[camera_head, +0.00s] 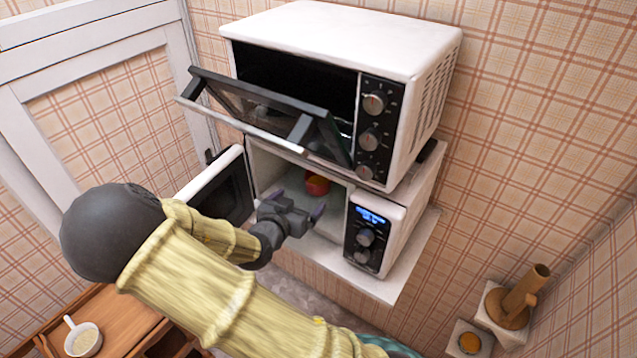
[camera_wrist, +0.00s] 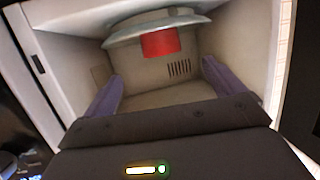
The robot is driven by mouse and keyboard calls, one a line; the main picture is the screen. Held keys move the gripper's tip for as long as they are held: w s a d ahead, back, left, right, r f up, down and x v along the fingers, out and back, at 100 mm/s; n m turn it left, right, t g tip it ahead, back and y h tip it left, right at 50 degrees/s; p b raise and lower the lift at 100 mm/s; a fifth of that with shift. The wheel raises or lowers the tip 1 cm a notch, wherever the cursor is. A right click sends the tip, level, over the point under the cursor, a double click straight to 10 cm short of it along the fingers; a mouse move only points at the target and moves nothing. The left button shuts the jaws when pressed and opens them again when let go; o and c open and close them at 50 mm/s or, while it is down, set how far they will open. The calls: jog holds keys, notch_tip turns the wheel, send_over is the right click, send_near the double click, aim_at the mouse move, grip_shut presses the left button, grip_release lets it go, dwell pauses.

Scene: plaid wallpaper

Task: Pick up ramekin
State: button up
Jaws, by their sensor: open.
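A small red ramekin (camera_head: 317,184), orange inside, sits in the lower, open microwave (camera_head: 405,208). In the wrist view, which looks upside down, the ramekin (camera_wrist: 159,42) rests on a pale round plate (camera_wrist: 125,37). My gripper (camera_head: 298,204) is at the microwave's opening, in front of the ramekin. Its two purple fingers are spread and empty in the wrist view (camera_wrist: 160,74). The ramekin lies beyond the fingertips, roughly centred between them, with a visible gap.
The microwave's door (camera_head: 222,190) stands open at the left. A toaster oven (camera_head: 345,40) sits on top, its glass door (camera_head: 265,112) hanging open above my gripper. The cavity walls are close around the fingers. A wooden table (camera_head: 115,320) with a white pan (camera_head: 83,338) is lower left.

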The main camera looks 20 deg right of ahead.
aim_at(313, 188)
jog(key=p+x, duration=0.2)
jog(key=x, duration=0.6)
jog(key=shift+w, duration=0.25)
jog(key=shift+w+d+f, duration=0.1)
jog(key=shift+d+f, duration=0.1)
jog(key=shift+d, duration=0.25)
jog(key=shift+a, duration=0.3)
jog(key=shift+w+d+f+p, duration=0.1)
jog(key=shift+d+p, duration=0.25)
jog(key=shift+p, duration=0.15)
jog(key=p+x, duration=0.1)
jog(key=x, duration=0.1)
jog(key=p+x, duration=0.1)
jog(key=x, duration=0.1)
jog(key=shift+w+d+f, duration=0.1)
jog(key=shift+w+f, duration=0.05)
jog(key=shift+f, duration=0.25)
jog(key=c, duration=1.1)
jog(key=shift+a+r+b, duration=0.15)
jog(key=shift+a+b, duration=0.05)
jog(key=shift+b, duration=0.25)
jog(key=shift+c, duration=0.2)
